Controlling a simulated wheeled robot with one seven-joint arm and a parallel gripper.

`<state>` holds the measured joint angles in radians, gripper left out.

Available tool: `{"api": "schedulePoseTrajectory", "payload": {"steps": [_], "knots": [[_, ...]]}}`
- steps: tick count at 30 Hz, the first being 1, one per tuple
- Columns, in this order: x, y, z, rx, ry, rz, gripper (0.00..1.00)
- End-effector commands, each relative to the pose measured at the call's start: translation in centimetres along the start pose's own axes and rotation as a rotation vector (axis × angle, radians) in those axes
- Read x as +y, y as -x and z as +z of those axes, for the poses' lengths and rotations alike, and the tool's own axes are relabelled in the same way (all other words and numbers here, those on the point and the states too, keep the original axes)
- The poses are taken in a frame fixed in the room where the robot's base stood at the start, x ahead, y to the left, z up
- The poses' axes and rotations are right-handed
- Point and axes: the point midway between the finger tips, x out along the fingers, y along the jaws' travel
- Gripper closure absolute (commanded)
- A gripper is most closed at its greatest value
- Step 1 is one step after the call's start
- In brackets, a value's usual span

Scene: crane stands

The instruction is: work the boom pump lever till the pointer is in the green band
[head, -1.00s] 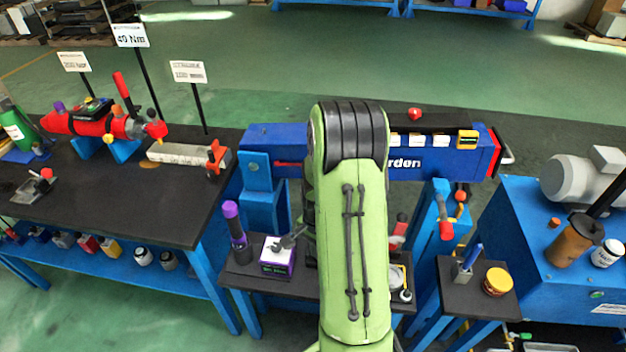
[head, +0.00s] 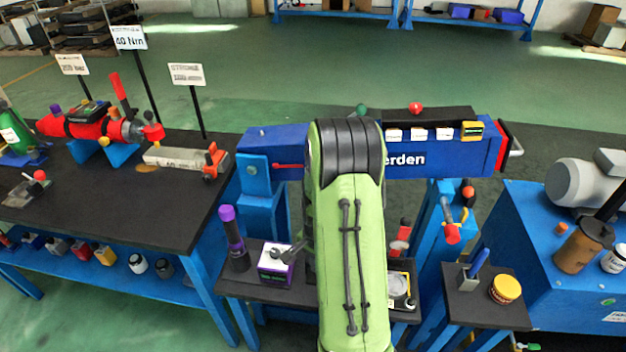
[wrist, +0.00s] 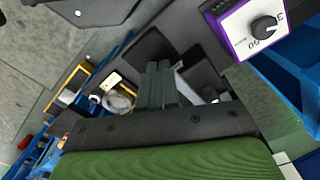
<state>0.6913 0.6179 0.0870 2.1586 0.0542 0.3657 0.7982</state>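The long blue boom (head: 450,158) lies across the stands in the head view, partly hidden behind my green arm. A lever with a red-orange grip (head: 452,234) hangs at the blue post right of my arm; I cannot tell whether it is the pump lever. A round pale dial (head: 398,284) sits on the low shelf right of my arm, and seems to show in the wrist view (wrist: 118,100). Its pointer and any green band are too small to read. My gripper (wrist: 160,72) shows only in the wrist view, its two grey fingers side by side, seemingly shut with nothing visible between them.
A purple-edged box with a knob (head: 276,265) and a purple-capped torch (head: 232,238) stand left of my arm. A yellow-lidded tub (head: 505,289) stands on a small stand at right. A dark workbench (head: 120,210) fills the left. The green floor behind is open.

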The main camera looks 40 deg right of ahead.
Motion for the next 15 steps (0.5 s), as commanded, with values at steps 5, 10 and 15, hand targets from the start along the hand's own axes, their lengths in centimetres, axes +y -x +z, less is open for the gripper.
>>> {"api": "schedulePoseTrajectory", "payload": {"steps": [5,10,15], "knots": [[0.0,2.7,-0.1,0.002,0.0,-0.001,1.0],[0.0,4.7,0.0,-0.001,0.001,0.0,1.0],[0.0,6.7,0.1,-0.002,0.001,0.0,1.0]]}}
